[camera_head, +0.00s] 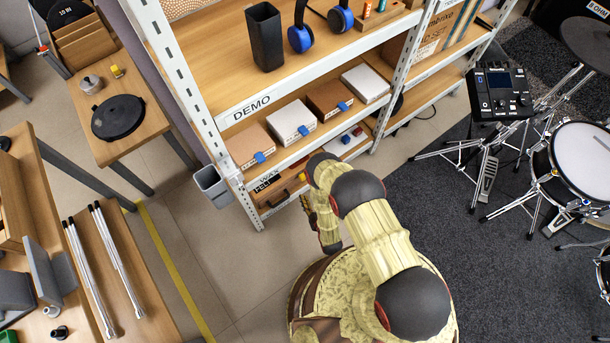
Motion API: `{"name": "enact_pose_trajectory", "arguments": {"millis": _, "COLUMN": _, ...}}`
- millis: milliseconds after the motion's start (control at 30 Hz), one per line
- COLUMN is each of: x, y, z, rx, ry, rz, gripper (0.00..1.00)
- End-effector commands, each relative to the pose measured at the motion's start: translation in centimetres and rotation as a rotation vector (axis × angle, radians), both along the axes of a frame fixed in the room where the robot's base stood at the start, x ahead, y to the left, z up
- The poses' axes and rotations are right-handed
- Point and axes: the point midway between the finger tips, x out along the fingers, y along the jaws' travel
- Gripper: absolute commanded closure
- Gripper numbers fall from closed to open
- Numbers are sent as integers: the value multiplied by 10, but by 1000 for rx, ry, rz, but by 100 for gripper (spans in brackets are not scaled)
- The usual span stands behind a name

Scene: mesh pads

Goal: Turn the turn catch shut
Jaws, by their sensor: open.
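I cannot pick out the turn catch with certainty. My arm (380,240) rises from the lower middle and bends over in front of the lower shelves. My gripper (329,246) hangs at its end, just right of the shelf's lower front, above the floor. Its jaws are open; the fingertips are small and dark here, and I see nothing held between them. The arm hides part of the lower shelves behind it.
A white-framed shelf rack (240,109) holds several boxes with blue tabs, a black bin (264,37) and headphones (300,38). A grey cup (212,185) hangs on its post. Drum gear (500,95) stands right. Tables stand left; floor between is clear.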

Motion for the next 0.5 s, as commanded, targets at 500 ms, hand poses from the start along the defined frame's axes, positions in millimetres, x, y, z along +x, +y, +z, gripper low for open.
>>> {"name": "enact_pose_trajectory", "arguments": {"millis": 500, "x": 52, "y": 16, "z": 2, "rx": -33, "ry": -80, "rz": 16, "gripper": 57}}
